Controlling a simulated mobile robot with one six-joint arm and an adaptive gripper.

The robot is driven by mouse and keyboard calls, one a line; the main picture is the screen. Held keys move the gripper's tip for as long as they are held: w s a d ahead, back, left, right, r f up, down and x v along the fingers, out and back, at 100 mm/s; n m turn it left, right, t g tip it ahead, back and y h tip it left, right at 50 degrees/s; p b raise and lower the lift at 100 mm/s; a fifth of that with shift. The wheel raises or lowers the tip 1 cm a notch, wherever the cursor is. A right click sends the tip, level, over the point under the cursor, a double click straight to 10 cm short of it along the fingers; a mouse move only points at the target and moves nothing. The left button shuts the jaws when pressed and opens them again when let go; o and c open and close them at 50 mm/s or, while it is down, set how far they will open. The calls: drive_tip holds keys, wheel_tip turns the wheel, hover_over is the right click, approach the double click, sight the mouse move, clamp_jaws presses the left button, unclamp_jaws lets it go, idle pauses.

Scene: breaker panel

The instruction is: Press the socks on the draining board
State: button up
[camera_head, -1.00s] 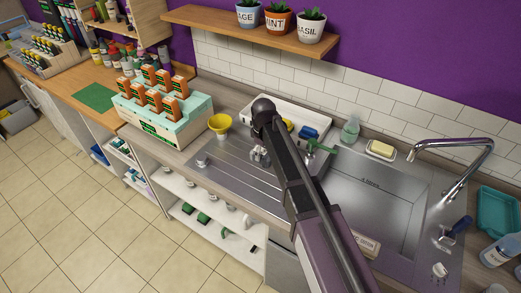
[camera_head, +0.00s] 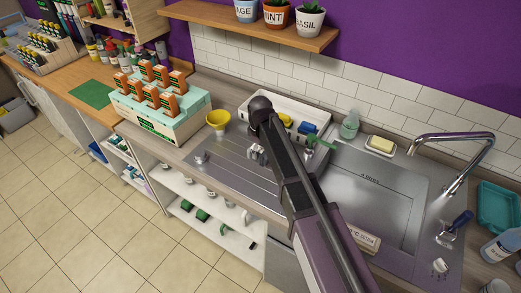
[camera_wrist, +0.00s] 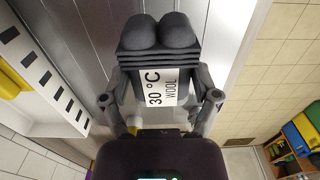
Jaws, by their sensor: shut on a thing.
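A bundle of dark grey socks (camera_wrist: 160,45) with a white "30 °C WOOL" label shows in the wrist view. My gripper (camera_wrist: 161,98) has a finger on each side of the bundle and is shut on it. The ridged steel draining board (camera_wrist: 85,25) lies behind the socks in that view; I cannot tell whether they touch it. In the head view my gripper (camera_head: 257,153) is over the draining board (camera_head: 225,170), left of the sink. My arm hides much of the socks and part of the board there.
A white tray (camera_head: 284,102) with blue and yellow items lies behind my gripper. A yellow cup (camera_head: 217,120) and a box of orange-brown packs (camera_head: 160,122) stand to the left. The sink (camera_head: 375,195) and tap (camera_head: 450,137) are to the right.

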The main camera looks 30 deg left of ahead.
sight(260, 160)
drive_tip(key=shift+f+b, duration=2.55)
drive_tip(key=shift+f, duration=0.2)
drive_tip(key=o, duration=0.5)
drive_tip(key=shift+c, duration=0.2)
drive_tip(key=c, duration=0.6)
drive_tip(key=shift+f+b, duration=0.6)
drive_tip(key=shift+c, duration=0.2)
drive_tip(key=shift+d, duration=0.1)
idle(1.1)
drive_tip(key=shift+r+p, duration=3)
